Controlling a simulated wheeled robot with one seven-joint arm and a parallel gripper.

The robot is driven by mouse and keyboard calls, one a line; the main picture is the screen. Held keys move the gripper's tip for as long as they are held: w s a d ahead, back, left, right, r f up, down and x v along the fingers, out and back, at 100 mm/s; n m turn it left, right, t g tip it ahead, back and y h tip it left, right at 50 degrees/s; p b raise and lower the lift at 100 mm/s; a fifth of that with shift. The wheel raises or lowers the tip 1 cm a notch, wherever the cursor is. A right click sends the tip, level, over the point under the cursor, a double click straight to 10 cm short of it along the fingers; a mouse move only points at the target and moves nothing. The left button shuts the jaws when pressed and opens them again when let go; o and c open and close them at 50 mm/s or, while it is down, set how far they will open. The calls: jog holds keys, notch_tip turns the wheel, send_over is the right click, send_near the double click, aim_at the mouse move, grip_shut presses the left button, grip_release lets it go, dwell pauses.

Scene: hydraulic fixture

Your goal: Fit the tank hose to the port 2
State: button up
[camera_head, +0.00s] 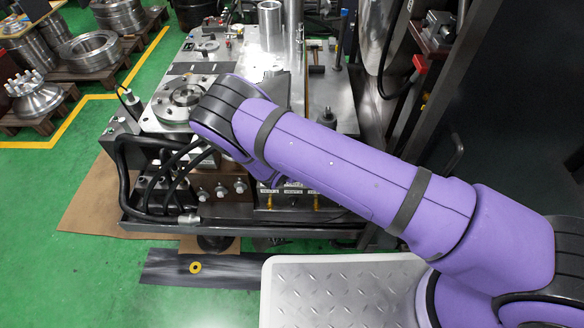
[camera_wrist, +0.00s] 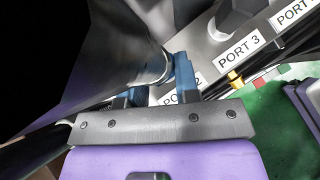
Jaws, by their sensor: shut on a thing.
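In the wrist view, my gripper (camera_wrist: 161,82) has blue fingers shut on a dark cylindrical piece with a metallic end (camera_wrist: 152,66), apparently the tank hose. The end lies close to the port 2 label (camera_wrist: 184,92), which is partly covered by a finger. The port 2 opening is hidden, so I cannot tell whether the hose end touches it or is seated. In the head view, my purple arm covers the gripper and the held piece.
The port 3 label (camera_wrist: 240,47) and a brass fitting (camera_wrist: 235,79) are close by in the wrist view. In the head view, black hoses (camera_head: 124,170) crowd the fixture's left side, and a metal hose end (camera_head: 188,218) lies on its lower tray.

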jog(key=shift+f, duration=0.35)
dwell(0.6)
jog(key=o, duration=1)
jog(key=shift+c, duration=0.2)
jog(key=v, duration=1.1)
